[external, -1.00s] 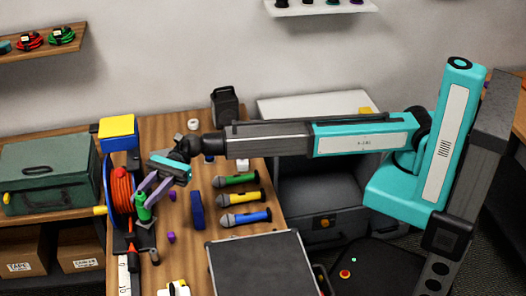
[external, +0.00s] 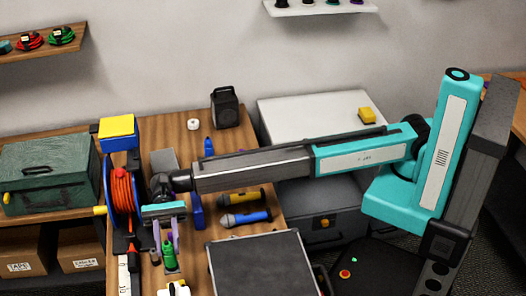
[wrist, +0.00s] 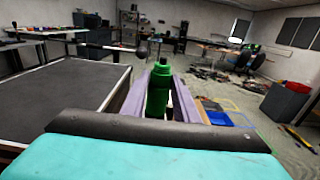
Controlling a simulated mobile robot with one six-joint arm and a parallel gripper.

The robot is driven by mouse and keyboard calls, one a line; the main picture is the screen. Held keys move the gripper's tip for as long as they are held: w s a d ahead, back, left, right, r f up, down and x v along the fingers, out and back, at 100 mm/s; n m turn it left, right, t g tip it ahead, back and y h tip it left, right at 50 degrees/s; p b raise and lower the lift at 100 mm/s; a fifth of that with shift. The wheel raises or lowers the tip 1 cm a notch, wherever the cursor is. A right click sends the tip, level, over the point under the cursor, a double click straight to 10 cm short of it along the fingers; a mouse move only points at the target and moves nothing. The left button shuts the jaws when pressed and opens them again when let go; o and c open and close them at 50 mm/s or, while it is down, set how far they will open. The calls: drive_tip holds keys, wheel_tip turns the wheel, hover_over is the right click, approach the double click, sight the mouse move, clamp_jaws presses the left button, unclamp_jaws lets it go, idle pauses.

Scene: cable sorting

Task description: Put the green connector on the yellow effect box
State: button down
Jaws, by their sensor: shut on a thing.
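The green connector (external: 169,256) is held between the purple fingers of my gripper (external: 167,246), above the near left part of the wooden table. In the wrist view the green connector (wrist: 158,90) stands between the two fingers of my gripper (wrist: 158,98), which are shut on it. A small yellow box (external: 367,115), which looks like the yellow effect box, sits on the white cabinet top (external: 310,122) at the back right. It is far from my gripper, beyond my arm. The wrist view does not clearly show this box.
A black flat case (external: 262,268) stands right of my gripper. An orange cable reel (external: 122,190) is to its left. Yellow (external: 238,199) and blue (external: 245,217) microphones lie on the table near my arm. A black speaker (external: 226,107) stands at the back.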

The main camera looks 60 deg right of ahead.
sight(171, 259)
drive_tip(key=shift+f+p, duration=1)
drive_tip(key=shift+f, duration=2.1)
drive_tip(key=shift+f, duration=0.1)
drive_tip(key=shift+f+p, duration=0.65)
drive_tip(key=shift+f, duration=1.15)
drive_tip(key=shift+f, duration=0.15)
drive_tip(key=c, duration=1.4)
unclamp_jaws()
drive_tip(key=shift+r, duration=0.25)
